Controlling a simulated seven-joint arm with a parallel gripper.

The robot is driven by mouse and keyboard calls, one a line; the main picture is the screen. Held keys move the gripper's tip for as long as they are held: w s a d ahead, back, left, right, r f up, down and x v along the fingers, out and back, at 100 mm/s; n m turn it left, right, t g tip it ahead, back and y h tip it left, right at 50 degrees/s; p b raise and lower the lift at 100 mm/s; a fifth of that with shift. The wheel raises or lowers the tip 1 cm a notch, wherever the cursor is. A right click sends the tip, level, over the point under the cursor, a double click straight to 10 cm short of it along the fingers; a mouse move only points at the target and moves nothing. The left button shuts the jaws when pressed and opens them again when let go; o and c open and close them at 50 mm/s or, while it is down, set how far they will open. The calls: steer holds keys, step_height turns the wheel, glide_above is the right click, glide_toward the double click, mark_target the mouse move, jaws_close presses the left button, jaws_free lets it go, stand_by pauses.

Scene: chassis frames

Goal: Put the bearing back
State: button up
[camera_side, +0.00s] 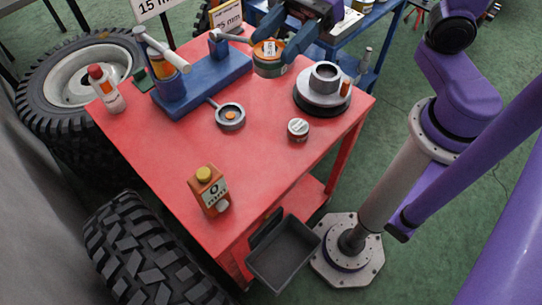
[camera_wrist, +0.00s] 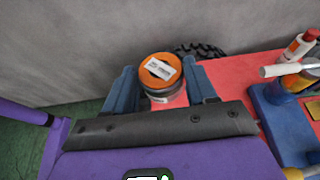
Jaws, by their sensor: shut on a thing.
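My gripper (camera_side: 270,50) has blue fingers on both sides of a round can with an orange top, a white label and a darker green lower part (camera_side: 268,67). In the wrist view the can (camera_wrist: 157,70) sits between the fingers of my gripper (camera_wrist: 162,85). The can is near the table's far edge; I cannot tell whether its base touches the table. No part is clearly marked as the bearing. A grey stepped hub (camera_side: 323,78) stands on a round dark base at the right.
The red table (camera_side: 270,175) has free room at its middle and front. A small tin (camera_side: 298,129), a box-like orange bottle (camera_side: 208,190) and a red-capped bottle (camera_side: 105,90) stand around. A grey bin (camera_side: 284,255) hangs in front.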

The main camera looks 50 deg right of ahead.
step_height(320, 180, down, 27)
steer(key=shift+f, duration=0.2)
stand_by(1.1)
steer(key=shift+f, duration=0.45)
